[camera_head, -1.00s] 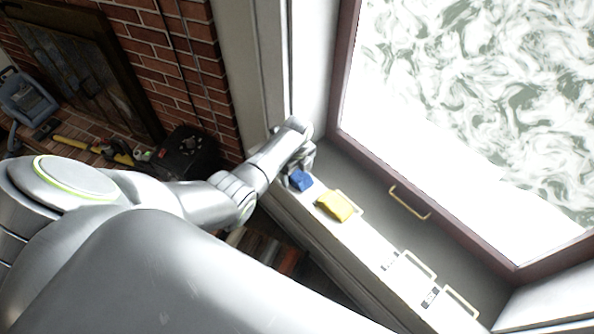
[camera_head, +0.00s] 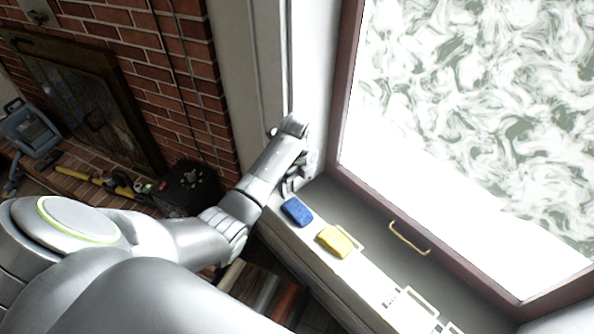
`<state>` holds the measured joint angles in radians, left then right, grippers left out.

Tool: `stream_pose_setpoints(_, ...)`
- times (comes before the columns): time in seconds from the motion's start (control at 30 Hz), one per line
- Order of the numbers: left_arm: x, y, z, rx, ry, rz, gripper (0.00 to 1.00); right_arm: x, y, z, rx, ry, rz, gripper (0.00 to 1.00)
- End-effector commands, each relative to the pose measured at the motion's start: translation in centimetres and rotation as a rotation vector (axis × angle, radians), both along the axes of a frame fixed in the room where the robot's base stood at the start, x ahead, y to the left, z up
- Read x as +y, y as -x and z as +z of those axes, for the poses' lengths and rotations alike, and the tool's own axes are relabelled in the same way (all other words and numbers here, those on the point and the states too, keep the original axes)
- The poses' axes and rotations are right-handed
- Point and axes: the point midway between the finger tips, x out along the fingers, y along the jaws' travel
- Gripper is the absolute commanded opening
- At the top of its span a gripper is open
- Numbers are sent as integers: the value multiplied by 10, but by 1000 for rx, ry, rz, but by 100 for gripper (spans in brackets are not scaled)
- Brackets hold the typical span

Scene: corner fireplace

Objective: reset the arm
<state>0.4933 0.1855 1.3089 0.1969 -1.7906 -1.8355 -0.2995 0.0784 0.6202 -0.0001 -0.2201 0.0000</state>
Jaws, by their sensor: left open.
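My left arm reaches in from the left toward the window sill (camera_head: 368,285). My left gripper (camera_head: 291,188) is at the far left end of the sill, just above and behind a blue block (camera_head: 297,211). The gripper is open and looks empty, apart from the block. The blue block lies on the sill, with a yellow block (camera_head: 335,241) to its lower right. My right gripper is not in view.
The window frame (camera_head: 345,120) and side wall (camera_head: 268,70) rise close to the left gripper. A brass handle (camera_head: 408,238) and a white frame-like item (camera_head: 422,299) are along the sill. A brick fireplace (camera_head: 80,95), a dark box (camera_head: 188,187) and a blue-grey case (camera_head: 30,130) stand left.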

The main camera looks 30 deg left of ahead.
Motion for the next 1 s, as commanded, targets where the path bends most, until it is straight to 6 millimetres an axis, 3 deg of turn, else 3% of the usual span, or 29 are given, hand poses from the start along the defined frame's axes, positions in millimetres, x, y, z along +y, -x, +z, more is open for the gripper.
stream_pose_setpoints(0.1,0,-1,21,-4,-1,-1,82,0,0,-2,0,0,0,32)
stream_pose_setpoints(0.3,0,0,40,-1,-1,0,82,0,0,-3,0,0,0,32)
stream_pose_setpoints(0.63,1,7,37,-5,-1,36,82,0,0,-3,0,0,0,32)
stream_pose_setpoints(0.77,5,34,18,-29,-4,192,82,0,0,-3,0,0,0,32)
stream_pose_setpoints(1.0,16,120,-16,-125,11,705,82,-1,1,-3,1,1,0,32)
